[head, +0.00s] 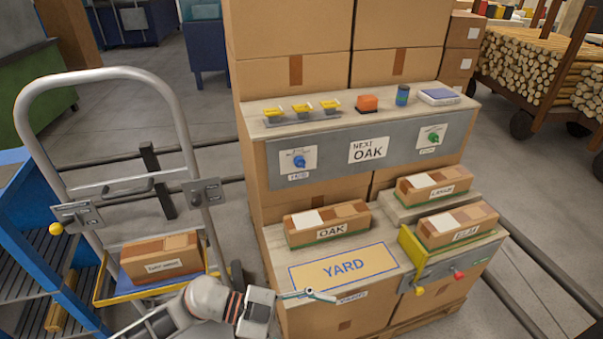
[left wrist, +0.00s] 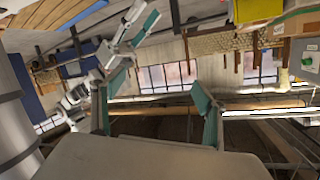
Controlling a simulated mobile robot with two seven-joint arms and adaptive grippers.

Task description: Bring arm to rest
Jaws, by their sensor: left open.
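My left arm comes in at the bottom of the head view, and its left gripper (head: 310,294) is at the front left edge of the bench, by the near edge of the yellow YARD mat (head: 344,267). The fingers look thin and teal, with nothing between them. In the left wrist view the teal finger pads stand apart and hold nothing. The contact between gripper and bench cannot be told. My right gripper is not in view.
On the bench stand cartons marked OAK (head: 328,224), LARCH (head: 433,186) and ELM (head: 458,226). A panel (head: 330,160) with blue and green knobs stands behind. A grey hand truck (head: 100,75) with a labelled carton (head: 160,258) is at left. Log racks (head: 530,65) are at back right.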

